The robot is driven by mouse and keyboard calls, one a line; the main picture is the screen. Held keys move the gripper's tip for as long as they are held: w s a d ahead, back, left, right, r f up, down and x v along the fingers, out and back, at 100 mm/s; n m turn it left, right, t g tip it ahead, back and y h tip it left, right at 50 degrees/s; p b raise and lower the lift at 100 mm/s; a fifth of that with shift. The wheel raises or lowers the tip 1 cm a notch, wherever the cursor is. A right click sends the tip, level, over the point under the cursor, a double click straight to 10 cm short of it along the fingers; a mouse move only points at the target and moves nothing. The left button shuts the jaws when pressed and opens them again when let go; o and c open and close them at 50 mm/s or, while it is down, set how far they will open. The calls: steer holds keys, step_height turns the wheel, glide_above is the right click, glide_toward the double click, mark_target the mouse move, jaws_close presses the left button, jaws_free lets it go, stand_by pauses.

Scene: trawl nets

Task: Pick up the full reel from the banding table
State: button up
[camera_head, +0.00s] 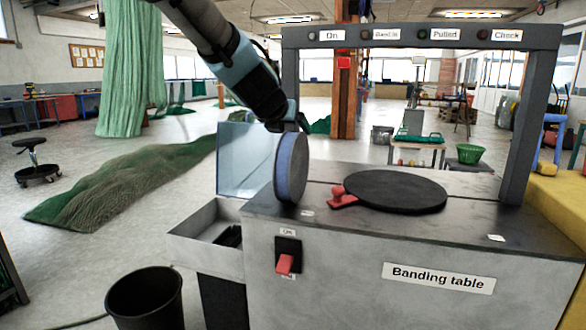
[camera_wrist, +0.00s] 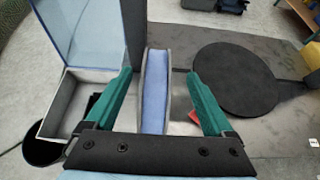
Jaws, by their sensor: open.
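The reel (camera_head: 291,167) is a grey disc with a blue band around its rim. It stands upright at the left end of the banding table (camera_head: 370,270). In the wrist view the reel (camera_wrist: 155,92) shows edge-on between the two green fingers of my gripper (camera_wrist: 158,74). My gripper is open, with a gap between the reel and each finger. In the head view the gripper (camera_head: 292,122) is above the reel, its fingers mostly hidden. Whether the reel rests on the table top is hard to tell.
A black round plate (camera_head: 396,190) lies on the table with a red part (camera_head: 342,197) beside it. A grey frame (camera_head: 518,120) spans the table. An open tray (camera_head: 205,250) and a clear panel (camera_head: 240,160) are at left. A black bin (camera_head: 145,297) stands on the floor.

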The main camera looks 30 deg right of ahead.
mark_target(292, 132)
steer(key=shift+x, duration=2.4)
steer(key=shift+w+a, duration=0.1)
steer(key=shift+a, duration=0.1)
jaws_close()
